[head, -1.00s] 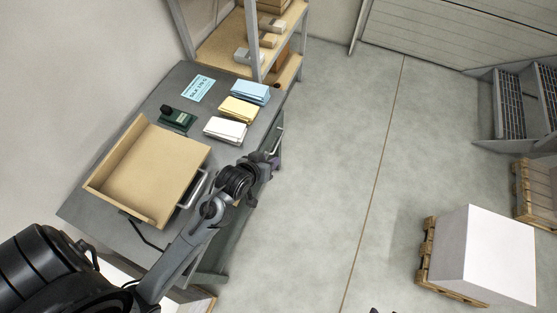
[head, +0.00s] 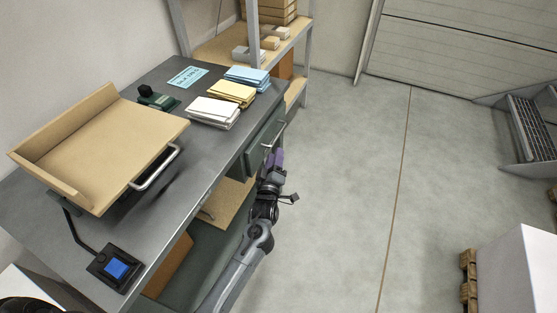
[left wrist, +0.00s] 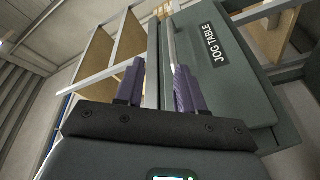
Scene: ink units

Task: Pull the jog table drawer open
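The jog table (head: 190,150) stands at the left in the head view. Its dark green drawer front (head: 262,137) sits under the tabletop's right edge and looks shut. A pale bar handle (head: 273,138) is on that front. The left wrist view shows the front labelled JOG TABLE (left wrist: 215,47) and the handle bar (left wrist: 171,42) beside it. My left gripper (head: 277,158) is just on the near side of the handle. Its purple fingers (left wrist: 156,75) are apart, with the handle bar close to the right fingertip. I cannot tell whether they touch. My right gripper is out of view.
A wooden tray (head: 110,145) with a metal handle, paper stacks (head: 230,92) and a blue-screened box (head: 117,268) are on the tabletop. A shelf rack (head: 307,60) stands behind. The floor (head: 345,180) right of the table is clear. A white block (head: 510,275) is at the right.

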